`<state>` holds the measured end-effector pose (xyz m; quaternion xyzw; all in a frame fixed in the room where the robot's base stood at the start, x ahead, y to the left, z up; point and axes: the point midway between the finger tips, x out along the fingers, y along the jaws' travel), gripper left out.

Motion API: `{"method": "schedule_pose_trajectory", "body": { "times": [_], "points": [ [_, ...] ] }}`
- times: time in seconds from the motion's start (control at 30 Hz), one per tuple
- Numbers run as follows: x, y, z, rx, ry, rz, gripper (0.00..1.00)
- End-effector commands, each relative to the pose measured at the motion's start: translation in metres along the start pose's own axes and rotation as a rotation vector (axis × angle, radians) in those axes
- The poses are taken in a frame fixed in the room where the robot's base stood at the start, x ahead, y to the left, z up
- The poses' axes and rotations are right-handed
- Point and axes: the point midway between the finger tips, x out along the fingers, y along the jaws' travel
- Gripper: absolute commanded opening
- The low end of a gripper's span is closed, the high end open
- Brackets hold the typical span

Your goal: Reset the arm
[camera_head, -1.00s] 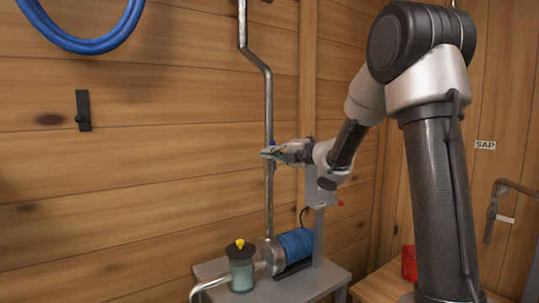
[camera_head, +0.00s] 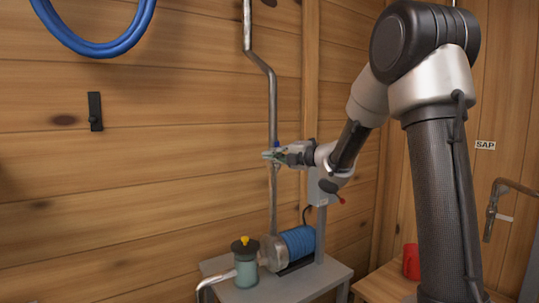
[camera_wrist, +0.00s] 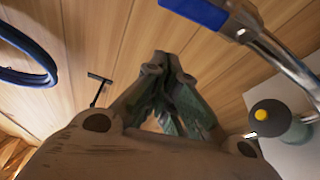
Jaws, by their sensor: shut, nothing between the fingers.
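My gripper (camera_head: 269,155) is in front of the vertical metal pipe (camera_head: 271,95) in the head view, above the blue pump motor (camera_head: 298,242). In the wrist view my gripper (camera_wrist: 160,62) has its fingertips together with nothing between them. The pipe also shows at upper right in the wrist view (camera_wrist: 285,58), with a blue piece (camera_wrist: 198,10) on it beside the fingers. I cannot tell whether the gripper touches the pipe.
A grey stand (camera_head: 335,277) bears the motor and a jar with a yellow knob (camera_head: 244,263). A grey box with a red-tipped lever (camera_head: 325,190) is close under my wrist. A blue hose (camera_head: 95,50) hangs on the wall. A red container (camera_head: 411,262) sits at right.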

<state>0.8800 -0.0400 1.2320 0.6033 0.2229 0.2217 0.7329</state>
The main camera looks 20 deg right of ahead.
Motion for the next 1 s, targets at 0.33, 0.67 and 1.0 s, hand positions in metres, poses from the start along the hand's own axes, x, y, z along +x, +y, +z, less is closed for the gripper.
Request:
{"method": "schedule_pose_trajectory", "body": {
  "times": [0.33, 0.67, 1.0],
  "points": [
    [-0.062, -0.002, 0.000, -0.002, 0.000, -0.001, 0.00],
    [-0.074, -0.012, 0.003, 0.070, -0.017, -0.039, 0.00],
    [-0.203, -0.152, 0.077, 0.852, -0.807, -0.493, 0.00]
  ]
}}
